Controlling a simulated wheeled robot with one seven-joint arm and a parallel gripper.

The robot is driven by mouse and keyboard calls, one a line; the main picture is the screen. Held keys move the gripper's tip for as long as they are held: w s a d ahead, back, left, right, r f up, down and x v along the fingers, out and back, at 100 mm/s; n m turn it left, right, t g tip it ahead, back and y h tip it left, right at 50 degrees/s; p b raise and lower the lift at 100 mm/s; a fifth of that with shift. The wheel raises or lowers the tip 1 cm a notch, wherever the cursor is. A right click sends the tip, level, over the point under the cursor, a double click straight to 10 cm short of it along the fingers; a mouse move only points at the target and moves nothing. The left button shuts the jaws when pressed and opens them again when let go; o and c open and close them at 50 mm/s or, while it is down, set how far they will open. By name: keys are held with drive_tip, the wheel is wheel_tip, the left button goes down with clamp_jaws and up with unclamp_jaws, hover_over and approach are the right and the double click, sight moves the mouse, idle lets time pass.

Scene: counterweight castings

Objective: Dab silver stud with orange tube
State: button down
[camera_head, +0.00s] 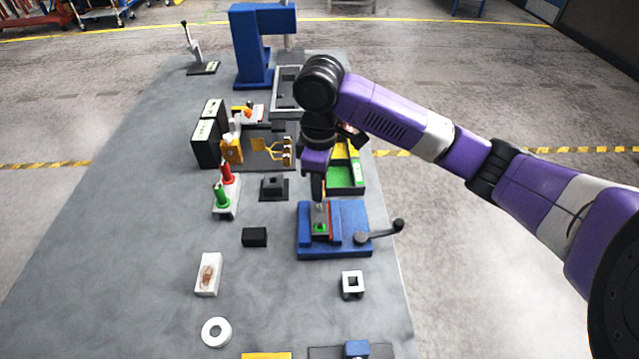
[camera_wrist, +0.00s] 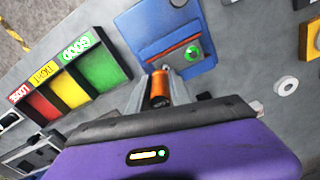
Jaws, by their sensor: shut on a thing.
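My gripper (camera_head: 318,192) points down over the blue clamp fixture (camera_head: 348,215). In the wrist view its fingers are closed on an orange tube (camera_wrist: 160,90), which has a dark end. The tube's far end points at the fixture (camera_wrist: 150,27). A small silvery spot, perhaps the silver stud (camera_wrist: 167,68), shows just beyond the tube; I cannot tell whether they touch. A grey block with a green round spot (camera_wrist: 192,53) sits in the fixture. The green spot also shows in the head view (camera_head: 320,228), just in front of my gripper.
A crank handle (camera_head: 380,232) sticks out right of the fixture. A white square ring (camera_head: 352,284) and a black block (camera_head: 255,237) lie nearby. Red and green bottles (camera_head: 222,193) stand left. The sorting tray's green bin (camera_wrist: 100,65) is close by.

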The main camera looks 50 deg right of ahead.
drive_tip(key=shift+f, duration=0.65)
idle(1.8)
drive_tip(key=shift+r, duration=0.1)
drive_tip(key=shift+r+p, duration=2.55)
drive_tip(key=shift+r, duration=0.45)
drive_tip(key=shift+f, duration=0.1)
